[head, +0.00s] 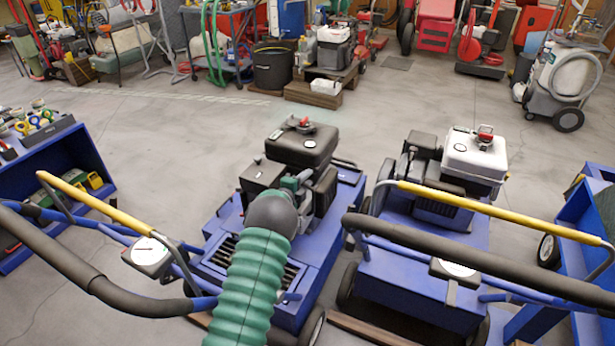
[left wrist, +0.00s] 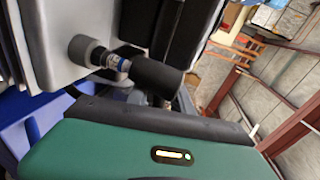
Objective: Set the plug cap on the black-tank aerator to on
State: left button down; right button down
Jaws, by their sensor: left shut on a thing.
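The black-tank aerator (head: 228,229) stands left of centre, with its black tank (head: 301,146) on top of the engine. My left gripper (head: 304,179), at the end of a green-sleeved arm, reaches the near side of that engine. My right gripper is out of view.
A white-tank aerator (head: 420,277) stands close on the right. Yellow bars (head: 108,207) and black handles cross the foreground. A blue cart (head: 75,160) with tools is at left, blue shelving at right. Open floor lies behind the machines.

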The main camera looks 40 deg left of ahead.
pick_arm(q)
jog(key=shift+s+a+f+n, duration=0.1)
jog(key=shift+a+f+n, duration=0.15)
jog(key=shift+n, duration=0.25)
jog(key=c, duration=1.5)
grip_release()
jog(key=o, duration=0.3)
jog(key=shift+f, duration=0.15)
jog(key=shift+o, duration=0.2)
